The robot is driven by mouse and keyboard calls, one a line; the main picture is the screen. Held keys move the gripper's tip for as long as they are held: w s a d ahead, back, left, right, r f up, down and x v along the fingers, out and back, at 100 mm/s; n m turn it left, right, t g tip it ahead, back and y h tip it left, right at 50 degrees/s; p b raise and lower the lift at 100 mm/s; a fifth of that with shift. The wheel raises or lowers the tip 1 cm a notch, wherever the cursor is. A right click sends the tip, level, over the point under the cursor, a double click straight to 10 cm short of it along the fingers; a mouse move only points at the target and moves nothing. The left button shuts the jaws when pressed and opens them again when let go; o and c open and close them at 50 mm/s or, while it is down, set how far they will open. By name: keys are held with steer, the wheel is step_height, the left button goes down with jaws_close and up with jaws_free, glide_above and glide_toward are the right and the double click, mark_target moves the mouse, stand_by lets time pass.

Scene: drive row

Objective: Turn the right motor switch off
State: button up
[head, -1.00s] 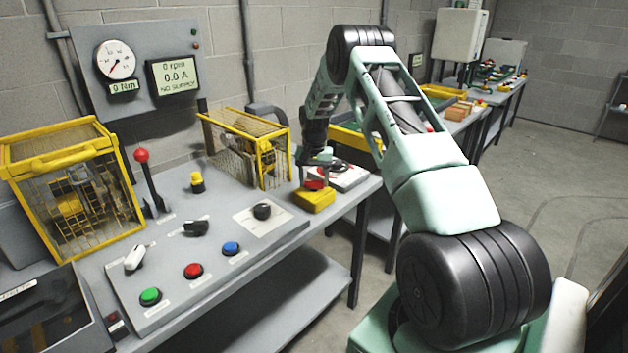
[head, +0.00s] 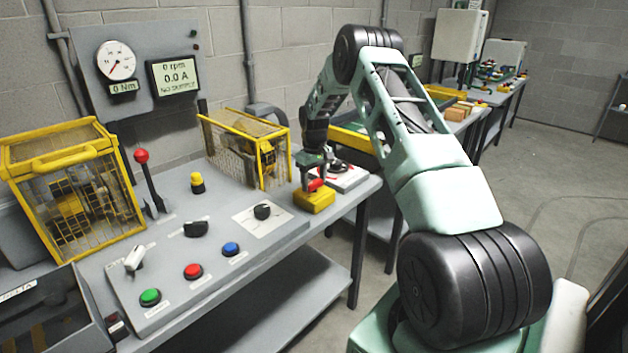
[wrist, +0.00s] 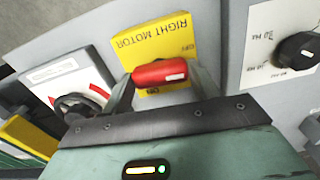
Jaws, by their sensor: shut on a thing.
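The right motor switch is a yellow box (head: 316,201) with a red handle (head: 315,185), at the right end of the bench. In the wrist view its yellow face (wrist: 167,43) reads "RIGHT MOTOR" upside down, with small markings above and below the handle. The red handle (wrist: 160,72) lies across the picture, nearly level with a slight tilt. My gripper (head: 316,174) reaches down to it from above. In the wrist view my gripper (wrist: 160,84) is shut on the red handle, which shows between the fingers. The lower marking is partly hidden.
Beside the switch are a white plate with a black knob and red arc (wrist: 95,88) and a black knob on a white plate (head: 262,212). A yellow-framed cage (head: 262,150) stands just left. The display (head: 174,76) reads 0 rpm, 0.0 A.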

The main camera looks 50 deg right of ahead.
mark_target(314, 182)
steer(key=shift+r+n, duration=0.1)
steer(key=shift+n, duration=0.4)
steer(key=o, duration=1)
step_height(314, 182, up, 17)
steer(key=shift+r+b, duration=0.15)
steer(key=shift+b, duration=0.8)
